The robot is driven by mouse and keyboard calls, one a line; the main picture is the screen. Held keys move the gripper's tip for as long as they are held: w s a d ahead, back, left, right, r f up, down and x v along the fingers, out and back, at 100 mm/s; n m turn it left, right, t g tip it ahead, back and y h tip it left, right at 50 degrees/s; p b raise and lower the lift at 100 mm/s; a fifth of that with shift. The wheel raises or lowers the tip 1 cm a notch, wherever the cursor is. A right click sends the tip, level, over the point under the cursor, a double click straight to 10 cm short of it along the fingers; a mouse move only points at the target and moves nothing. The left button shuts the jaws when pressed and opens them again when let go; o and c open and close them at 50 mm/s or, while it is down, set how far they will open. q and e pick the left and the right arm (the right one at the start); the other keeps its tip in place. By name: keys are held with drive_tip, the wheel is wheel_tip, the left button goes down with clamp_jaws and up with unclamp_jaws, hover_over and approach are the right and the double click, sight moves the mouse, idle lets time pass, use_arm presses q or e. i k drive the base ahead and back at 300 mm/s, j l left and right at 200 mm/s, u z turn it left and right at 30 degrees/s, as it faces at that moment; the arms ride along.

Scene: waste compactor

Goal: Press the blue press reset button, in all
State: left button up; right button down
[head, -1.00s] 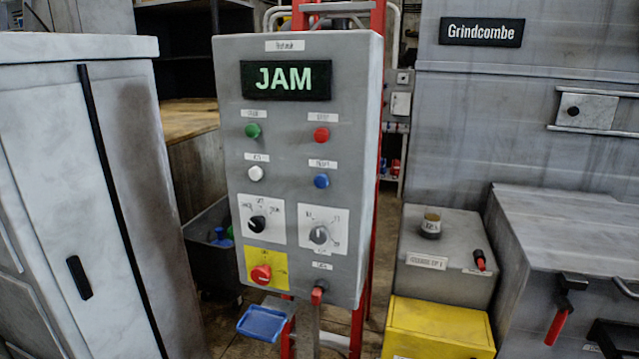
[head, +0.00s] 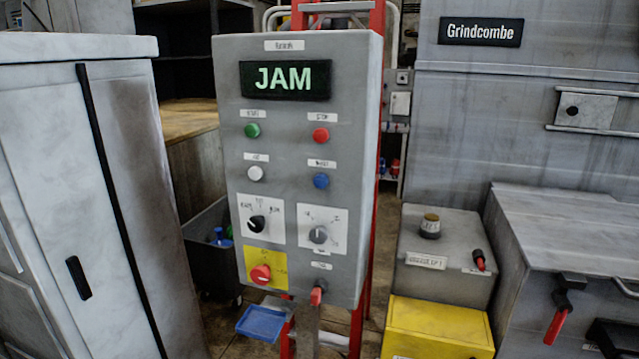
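The blue button (head: 321,181) is on the front of the grey control panel (head: 300,215), right of the white button (head: 256,173) and below the red button (head: 321,134). A small label sits just above it; its text is too blurred to read for sure. A green button (head: 252,130) is at upper left. The display (head: 285,80) at the top reads JAM in green. Nothing covers the blue button. Neither of my grippers shows in the head view.
Two rotary switches and a red knob on a yellow plate (head: 262,268) are lower on the panel. A grey cabinet (head: 60,180) stands at left. The machine marked Grindcombe (head: 480,32), a grey box (head: 445,275) and a yellow box (head: 437,330) are at right. The space before the panel is clear.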

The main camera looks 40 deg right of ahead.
sight(321, 181)
drive_tip(key=l+z, duration=0.1)
drive_tip(key=z, duration=1.55)
